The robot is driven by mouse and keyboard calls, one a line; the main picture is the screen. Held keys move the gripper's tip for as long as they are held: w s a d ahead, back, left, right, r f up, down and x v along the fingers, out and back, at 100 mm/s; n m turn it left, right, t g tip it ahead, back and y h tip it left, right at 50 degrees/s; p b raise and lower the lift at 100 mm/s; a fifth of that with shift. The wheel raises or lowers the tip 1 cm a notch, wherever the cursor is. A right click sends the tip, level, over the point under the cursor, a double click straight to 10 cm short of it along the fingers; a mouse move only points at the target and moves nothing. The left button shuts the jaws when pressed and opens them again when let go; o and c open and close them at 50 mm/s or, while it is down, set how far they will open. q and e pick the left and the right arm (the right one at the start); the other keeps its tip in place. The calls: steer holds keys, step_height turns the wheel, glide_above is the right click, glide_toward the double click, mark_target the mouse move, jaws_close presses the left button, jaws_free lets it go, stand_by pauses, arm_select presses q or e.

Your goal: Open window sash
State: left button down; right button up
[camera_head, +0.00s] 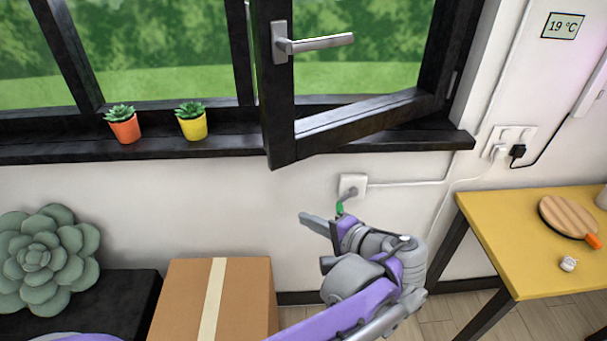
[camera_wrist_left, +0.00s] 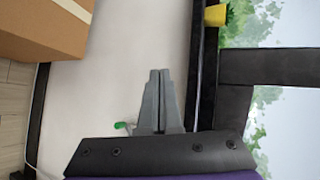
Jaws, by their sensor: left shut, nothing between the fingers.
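The black-framed window sash (camera_head: 278,110) stands swung inward, its lower corner out past the sill and a clear gap between it and the fixed frame. Its grey lever handle (camera_head: 318,43) points level to the right. My left gripper (camera_head: 304,217) is below the sill and the sash, in front of the white wall, touching neither. Its grey fingers (camera_wrist_left: 160,72) are together and empty in the left wrist view. There the dark sash frame (camera_wrist_left: 268,68) lies to the right of the fingers. My right gripper is not in view.
The black sill (camera_head: 190,148) carries an orange pot (camera_head: 125,131) and a yellow pot (camera_head: 193,128) with succulents. A cardboard box (camera_head: 245,300) stands below left, a yellow table (camera_head: 510,245) at right.

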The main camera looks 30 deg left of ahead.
mark_target(299, 156)
arm_select(q)
steer(key=d+r+m+t+y, duration=0.2)
steer(key=d+r+t, duration=0.3)
steer(key=d+r, duration=0.25)
steer(key=x, duration=0.9)
steer(key=r+x, duration=0.1)
steer(key=x, duration=0.4)
steer(key=shift+w+a+b, duration=0.1)
steer(key=shift+a+b, duration=0.15)
steer(key=shift+b, duration=0.15)
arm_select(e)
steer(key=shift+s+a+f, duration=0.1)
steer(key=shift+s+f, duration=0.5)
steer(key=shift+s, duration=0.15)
arm_select(q)
steer(key=shift+p+x, duration=0.4)
steer(key=shift+x, duration=1.2)
steer(key=shift+a+f, duration=0.1)
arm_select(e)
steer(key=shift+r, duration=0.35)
arm_select(q)
steer(key=shift+d, duration=0.2)
